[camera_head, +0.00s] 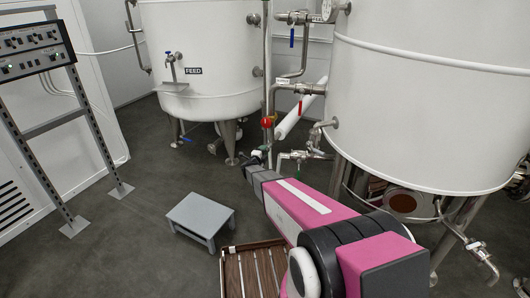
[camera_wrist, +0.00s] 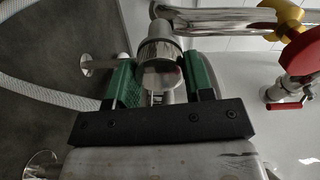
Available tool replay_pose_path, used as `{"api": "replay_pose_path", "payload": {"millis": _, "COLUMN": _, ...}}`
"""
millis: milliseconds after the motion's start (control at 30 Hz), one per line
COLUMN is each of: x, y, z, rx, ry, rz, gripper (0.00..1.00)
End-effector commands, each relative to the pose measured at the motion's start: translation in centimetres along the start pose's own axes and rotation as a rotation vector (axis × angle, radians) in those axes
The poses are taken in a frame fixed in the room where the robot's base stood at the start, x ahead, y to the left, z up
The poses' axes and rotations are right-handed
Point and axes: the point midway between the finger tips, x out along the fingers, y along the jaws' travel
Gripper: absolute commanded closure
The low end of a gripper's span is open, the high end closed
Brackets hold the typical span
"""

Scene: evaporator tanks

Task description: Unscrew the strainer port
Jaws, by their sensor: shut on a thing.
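My gripper (camera_wrist: 158,85) has two green fingers, one on each side of a round metal fitting in the wrist view. It is shut on this fitting, which looks like the strainer port (camera_wrist: 160,52). The port is a silvery cylinder joined to shiny pipework above it. Its lower part is partly hidden between the fingers. In the head view my arm reaches to the pipes between the two tanks, and its end is small there. The port cannot be made out clearly in that view.
A white tank labelled FEED (camera_head: 215,55) stands at the back left and a larger white tank (camera_head: 430,100) at the right. A red valve handle (camera_wrist: 303,52) is close to the right of my gripper. A grey step stool (camera_head: 202,214) and slatted crate (camera_head: 252,272) stand on the floor.

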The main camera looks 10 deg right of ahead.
Motion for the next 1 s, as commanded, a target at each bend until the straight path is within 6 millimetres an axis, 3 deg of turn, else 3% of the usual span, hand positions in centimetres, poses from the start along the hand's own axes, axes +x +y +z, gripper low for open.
{"api": "replay_pose_path", "payload": {"millis": 133, "x": -0.01, "y": -0.12, "z": -0.14, "rx": -0.051, "ry": 0.003, "rz": -0.003, "gripper": 0.97}}
{"api": "replay_pose_path", "payload": {"millis": 500, "x": -0.02, "y": -0.13, "z": -0.16, "rx": -0.417, "ry": 0.004, "rz": -0.002, "gripper": 0.97}}
{"api": "replay_pose_path", "payload": {"millis": 1000, "x": -0.87, "y": -0.09, "z": -0.07, "rx": -0.417, "ry": 0.002, "rz": -0.001, "gripper": 0.97}}
